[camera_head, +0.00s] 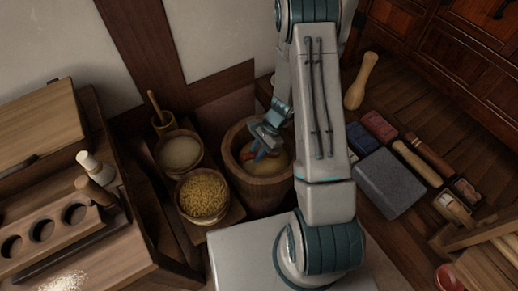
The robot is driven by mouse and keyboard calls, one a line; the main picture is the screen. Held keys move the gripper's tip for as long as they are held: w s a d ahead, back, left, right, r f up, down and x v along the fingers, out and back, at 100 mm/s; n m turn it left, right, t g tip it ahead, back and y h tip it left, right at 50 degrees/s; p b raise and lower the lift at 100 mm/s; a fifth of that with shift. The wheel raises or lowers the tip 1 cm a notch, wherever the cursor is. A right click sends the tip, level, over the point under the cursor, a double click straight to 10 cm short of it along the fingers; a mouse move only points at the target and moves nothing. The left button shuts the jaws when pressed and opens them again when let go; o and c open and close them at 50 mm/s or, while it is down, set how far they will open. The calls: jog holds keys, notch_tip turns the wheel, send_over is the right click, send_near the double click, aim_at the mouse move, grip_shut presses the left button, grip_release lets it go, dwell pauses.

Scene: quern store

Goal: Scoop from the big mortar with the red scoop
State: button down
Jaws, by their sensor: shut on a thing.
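The big wooden mortar (258,195) stands in the middle, with pale contents inside. My arm comes down from the top, and my gripper (262,152) is inside the mouth of the mortar. It is shut on the red scoop (249,156), of which only a small red part shows by the fingers. The scoop's bowl and its depth in the contents are hard to make out. My arm covers the right side of the mortar's rim.
Left of the mortar are a bowl of yellow grain (202,196), a bowl of pale meal (180,152) and a small pot (162,122). A wooden rack (60,225) stands further left. At right lie a grey slab (388,183), colored blocks (378,127) and a wooden pestle (361,82).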

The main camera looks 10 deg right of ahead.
aim_at(249, 154)
jog(key=shift+a+f+h, duration=0.3)
jog(key=shift+f, duration=0.1)
jog(key=shift+s+a+r+h, duration=0.1)
jog(key=shift+r+h, duration=0.05)
jog(key=shift+h, duration=0.15)
jog(key=shift+t+h, duration=0.6)
jog(key=shift+h, duration=0.3)
jog(key=r+p, duration=0.2)
jog(key=a+r+p, duration=0.1)
jog(key=r+p, duration=0.1)
jog(key=shift+s, duration=0.2)
jog(key=shift+s+a+r+h+p, duration=0.15)
jog(key=shift+r+h+p, duration=0.25)
jog(key=shift+h+p, duration=0.45)
jog(key=shift+r+t+p, duration=0.2)
jog(key=shift+t+p, duration=0.1)
jog(key=shift+p, duration=0.1)
jog(key=shift+h, duration=0.55)
notch_tip(249, 154, up, 5)
jog(key=p, duration=0.6)
jog(key=shift+r, duration=0.15)
